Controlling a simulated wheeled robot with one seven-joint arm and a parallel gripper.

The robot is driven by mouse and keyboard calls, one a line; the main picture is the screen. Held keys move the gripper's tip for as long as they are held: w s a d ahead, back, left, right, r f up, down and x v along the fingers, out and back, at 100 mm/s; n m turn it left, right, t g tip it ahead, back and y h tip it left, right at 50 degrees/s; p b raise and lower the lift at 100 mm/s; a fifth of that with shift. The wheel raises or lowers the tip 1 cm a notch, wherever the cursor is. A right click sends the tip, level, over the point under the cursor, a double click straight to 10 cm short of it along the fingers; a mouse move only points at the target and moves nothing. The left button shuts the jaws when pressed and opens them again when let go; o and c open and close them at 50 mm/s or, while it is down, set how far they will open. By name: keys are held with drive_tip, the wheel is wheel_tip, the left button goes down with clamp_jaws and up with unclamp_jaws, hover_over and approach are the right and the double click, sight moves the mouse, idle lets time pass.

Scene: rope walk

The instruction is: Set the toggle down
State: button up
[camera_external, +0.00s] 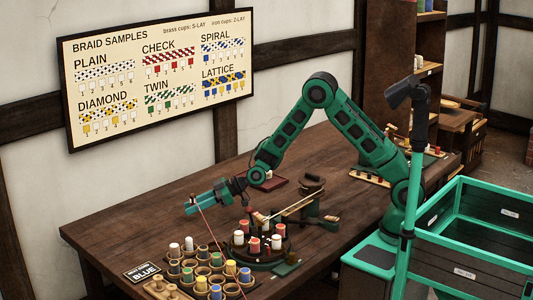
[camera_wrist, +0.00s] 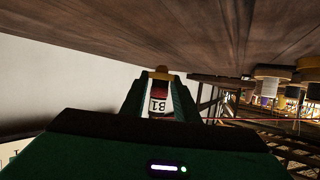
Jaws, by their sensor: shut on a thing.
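My gripper (camera_external: 191,206) reaches out over the left part of the table, held above its top and tilted nearly level. In the wrist view its two green fingers (camera_wrist: 159,88) are closed around a small toggle (camera_wrist: 160,75) with a tan end, a red band and a white tag that seems to read B1. In the external view the toggle is too small to make out clearly. A thin red cord runs from near the fingertips down toward the round braiding stand (camera_external: 262,262).
Wooden cups with coloured bobbins (camera_external: 203,279) stand below and right of my gripper. The table (camera_external: 125,228) is bare left of my gripper. A braid sample board (camera_external: 160,75) hangs behind.

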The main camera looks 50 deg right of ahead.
drive_tip(key=shift+f, duration=1.6)
drive_tip(key=shift+f, duration=0.15)
drive_tip(key=o, duration=1.1)
drive_tip(key=shift+s+d+r, duration=0.15)
drive_tip(key=shift+d+r, duration=0.05)
drive_tip(key=shift+r, duration=0.05)
drive_tip(key=v, duration=1.1)
drive_tip(key=shift+s+d+r, duration=0.15)
drive_tip(key=shift+d, duration=0.05)
